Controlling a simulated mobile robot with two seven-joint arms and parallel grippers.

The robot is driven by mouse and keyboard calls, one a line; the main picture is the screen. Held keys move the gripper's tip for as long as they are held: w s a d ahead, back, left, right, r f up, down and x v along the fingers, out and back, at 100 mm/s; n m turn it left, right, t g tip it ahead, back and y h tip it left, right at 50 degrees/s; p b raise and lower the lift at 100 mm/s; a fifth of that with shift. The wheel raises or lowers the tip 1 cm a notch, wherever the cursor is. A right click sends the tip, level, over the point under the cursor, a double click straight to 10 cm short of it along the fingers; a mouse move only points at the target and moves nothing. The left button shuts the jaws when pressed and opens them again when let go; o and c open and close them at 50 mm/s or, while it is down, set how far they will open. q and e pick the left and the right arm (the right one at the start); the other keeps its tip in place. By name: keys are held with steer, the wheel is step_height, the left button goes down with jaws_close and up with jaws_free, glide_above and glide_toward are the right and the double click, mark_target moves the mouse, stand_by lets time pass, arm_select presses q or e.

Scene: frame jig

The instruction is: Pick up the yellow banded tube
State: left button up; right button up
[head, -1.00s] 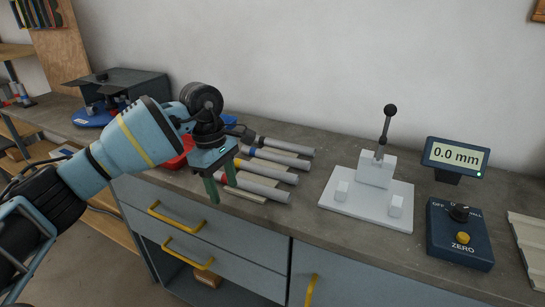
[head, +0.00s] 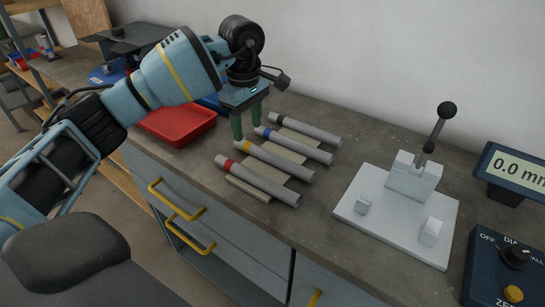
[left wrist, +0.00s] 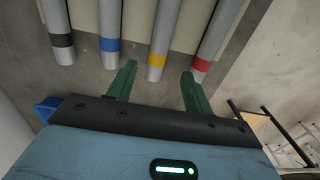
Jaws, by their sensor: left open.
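The yellow banded tube (head: 275,162) is grey with a yellow band near its left end. It lies in a row on a pale rack, between the red banded tube (head: 258,182) and the blue banded tube (head: 295,147). My left gripper (head: 247,127) is open and empty, fingers pointing down near the banded ends. In the left wrist view, the yellow banded tube (left wrist: 166,35) shows its banded end between the two green fingers (left wrist: 159,70). The fingers appear apart from it; their exact height above it is unclear. My right gripper is in neither view.
A black banded tube (head: 306,131) lies at the back of the row. A red tray (head: 178,125) is left of the tubes. A white jig with a lever (head: 398,211) stands right, beside the gauge display (head: 515,170) and dial box (head: 505,265). Bare bench lies between tubes and jig.

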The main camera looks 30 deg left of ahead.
mark_target(249, 143)
arm_select(q)
steer(key=shift+w+f, duration=0.2)
steer(key=shift+f, duration=2.8)
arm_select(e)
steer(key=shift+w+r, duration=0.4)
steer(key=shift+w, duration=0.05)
arm_select(q)
jaws_close()
steer(key=shift+r, duration=0.1)
